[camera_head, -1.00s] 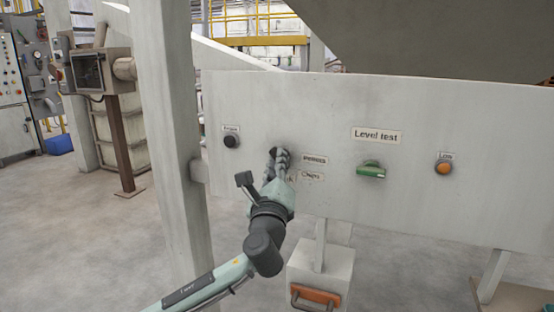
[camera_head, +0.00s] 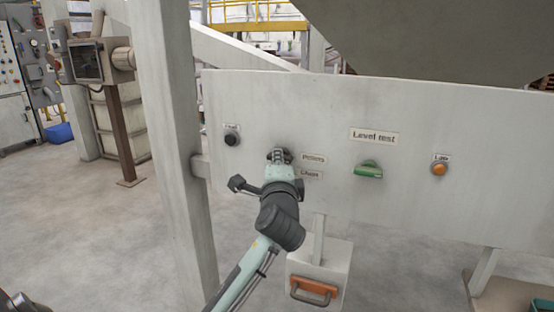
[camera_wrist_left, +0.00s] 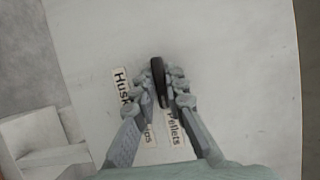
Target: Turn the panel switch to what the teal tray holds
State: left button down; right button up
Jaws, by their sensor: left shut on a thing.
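The panel switch is a dark, narrow knob (camera_wrist_left: 158,74) in the left wrist view, standing between my left fingertips. My left gripper (camera_wrist_left: 168,86) is shut on it. In the head view the left gripper (camera_head: 279,156) is at the panel and hides most of the knob. Labels lie around the knob: "Pellets" (camera_wrist_left: 174,128), one partly hidden that ends in "ips" (camera_wrist_left: 149,134), and "Husk" (camera_wrist_left: 121,86), partly covered by a finger. I cannot tell which label the knob points to. My right gripper is not in view.
The pale panel (camera_head: 460,120) also has a black button (camera_head: 232,139), a green switch (camera_head: 369,169) under "Level test" (camera_head: 374,136), and an orange button (camera_head: 439,169). A post (camera_head: 174,150) stands left of the panel. A box with an orange handle (camera_head: 313,292) is below.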

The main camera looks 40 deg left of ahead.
pick_arm(q)
jog(key=shift+n, duration=0.3)
jog(key=c, duration=1.6)
grip_release()
jog(key=shift+o, duration=0.2)
jog(key=v, duration=1.2)
jog(key=shift+r, duration=0.15)
